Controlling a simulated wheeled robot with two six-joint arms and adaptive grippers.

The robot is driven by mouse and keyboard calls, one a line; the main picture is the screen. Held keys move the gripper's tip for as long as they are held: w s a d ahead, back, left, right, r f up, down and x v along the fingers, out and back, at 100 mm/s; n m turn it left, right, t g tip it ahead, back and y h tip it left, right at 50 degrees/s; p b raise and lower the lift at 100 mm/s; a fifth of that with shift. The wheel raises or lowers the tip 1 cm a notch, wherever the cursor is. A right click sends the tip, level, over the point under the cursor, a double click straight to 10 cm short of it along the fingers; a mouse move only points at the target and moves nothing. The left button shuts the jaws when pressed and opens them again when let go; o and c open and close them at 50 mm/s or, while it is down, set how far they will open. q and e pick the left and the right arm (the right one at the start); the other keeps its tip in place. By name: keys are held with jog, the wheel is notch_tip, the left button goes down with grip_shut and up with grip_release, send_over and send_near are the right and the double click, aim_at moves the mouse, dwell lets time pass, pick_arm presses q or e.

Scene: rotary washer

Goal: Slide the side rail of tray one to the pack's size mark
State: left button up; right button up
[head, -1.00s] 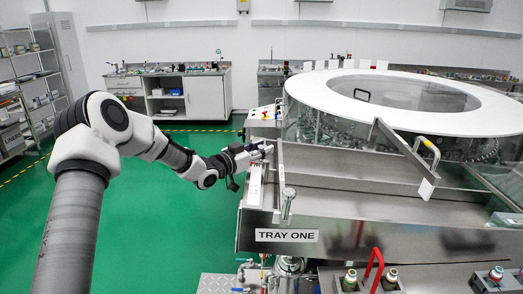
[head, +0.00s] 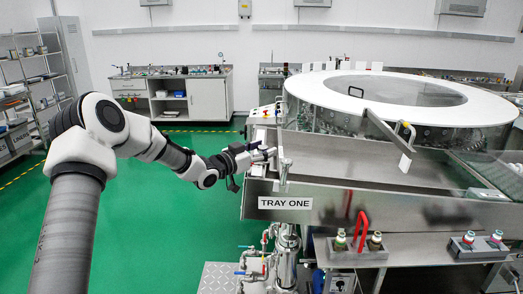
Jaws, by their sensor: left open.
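Tray one (head: 330,178) is a shallow metal tray at the washer's near side, with a "TRAY ONE" sign (head: 285,203) on its front. A short upright metal post (head: 284,171) stands at the tray's left end. My left gripper (head: 268,154) is open at that left end, close beside the post. I cannot tell whether it touches anything. No size mark can be read. My right gripper is not in view.
The round washer (head: 470,106) with its white ring top stands behind the tray. A red handle (head: 362,229) and several small bottles stand on the lower shelf in front. Pipes and valves (head: 262,268) are below the tray. Green floor (head: 140,225) is free on the left.

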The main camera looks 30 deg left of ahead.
pick_arm(q)
jog(key=shift+d, duration=0.1)
jog(key=shift+s+a, duration=0.15)
jog(key=shift+a, duration=0.05)
jog(key=v, duration=1.1)
jog(key=shift+s, duration=0.2)
jog(key=shift+d, duration=0.15)
